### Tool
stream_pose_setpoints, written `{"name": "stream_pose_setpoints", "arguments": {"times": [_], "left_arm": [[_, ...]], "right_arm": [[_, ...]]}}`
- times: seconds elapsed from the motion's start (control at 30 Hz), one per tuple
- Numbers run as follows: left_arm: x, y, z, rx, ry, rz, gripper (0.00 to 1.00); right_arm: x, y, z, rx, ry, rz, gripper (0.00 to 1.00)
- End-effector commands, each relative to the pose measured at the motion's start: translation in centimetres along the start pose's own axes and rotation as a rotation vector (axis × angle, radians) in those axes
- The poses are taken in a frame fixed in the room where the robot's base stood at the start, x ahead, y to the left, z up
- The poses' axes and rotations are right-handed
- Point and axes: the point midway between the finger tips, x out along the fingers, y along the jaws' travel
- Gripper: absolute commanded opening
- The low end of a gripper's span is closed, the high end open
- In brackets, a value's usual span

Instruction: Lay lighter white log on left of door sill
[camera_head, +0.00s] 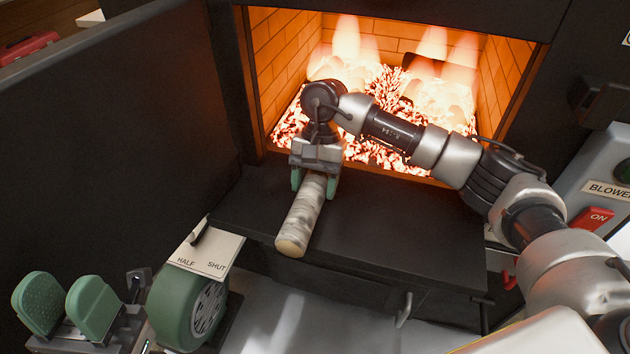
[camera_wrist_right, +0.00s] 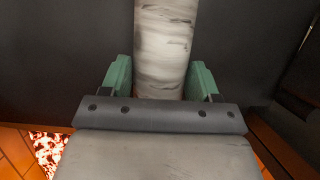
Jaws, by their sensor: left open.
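A pale white, birch-like log (camera_head: 304,216) is at the left part of the black door sill (camera_head: 400,232), its pale cut end towards the front edge. It also shows in the right wrist view (camera_wrist_right: 165,45). I cannot tell whether its whole length touches the sill. My right gripper (camera_head: 315,184) is at the log's rear end, its green fingers close against both sides; the wrist view shows the same grip (camera_wrist_right: 160,78). My left gripper (camera_head: 68,302) is open and empty at the lower left, away from the log. No other log is in view.
The firebox (camera_head: 395,100) stands open behind the sill, with glowing embers and flames. The dark door (camera_head: 120,130) is swung open at left. A plate marked HALF and SHUT (camera_head: 205,252) and a green wheel (camera_head: 180,305) are at lower left. The sill's right part is clear.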

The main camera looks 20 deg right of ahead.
Motion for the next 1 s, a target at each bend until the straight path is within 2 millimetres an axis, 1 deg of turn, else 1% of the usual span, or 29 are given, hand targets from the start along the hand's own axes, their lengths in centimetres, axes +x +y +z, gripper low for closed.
{"name": "stream_pose_setpoints", "arguments": {"times": [0.03,0.13,0.17,0.37,0.47,0.57,0.67,0.9,1.0], "left_arm": [[0.0,0.0,0.0,0.000,0.000,0.000,0.43],[0.0,0.0,0.0,0.000,-0.001,0.000,0.43],[0.0,0.0,0.0,0.000,-0.001,0.000,0.43],[0.0,0.0,0.0,0.000,-0.002,0.000,0.43],[0.1,0.0,0.1,0.000,-0.004,0.000,0.43],[0.4,-0.1,0.4,0.002,-0.036,0.000,0.43],[0.8,-0.2,1.3,0.008,-0.107,-0.001,0.43],[0.5,-0.7,4.8,0.023,-0.378,-0.007,0.43],[0.1,-0.8,5.9,0.029,-0.472,-0.010,0.43]], "right_arm": [[-0.1,0.0,0.0,0.000,0.000,-0.001,0.69],[0.0,0.0,0.0,0.000,0.000,0.000,0.84],[0.0,0.0,0.0,0.000,0.000,0.000,0.86],[0.1,0.0,0.0,0.001,0.000,0.001,0.86],[-0.2,0.0,0.0,0.001,0.001,0.001,0.86],[-1.4,0.0,0.0,0.001,0.003,0.000,0.86],[-3.2,0.0,0.1,0.001,0.003,-0.002,0.86],[-7.6,0.0,0.1,0.001,0.003,-0.001,0.86],[-9.1,0.0,0.1,0.000,0.001,-0.001,0.86]]}}
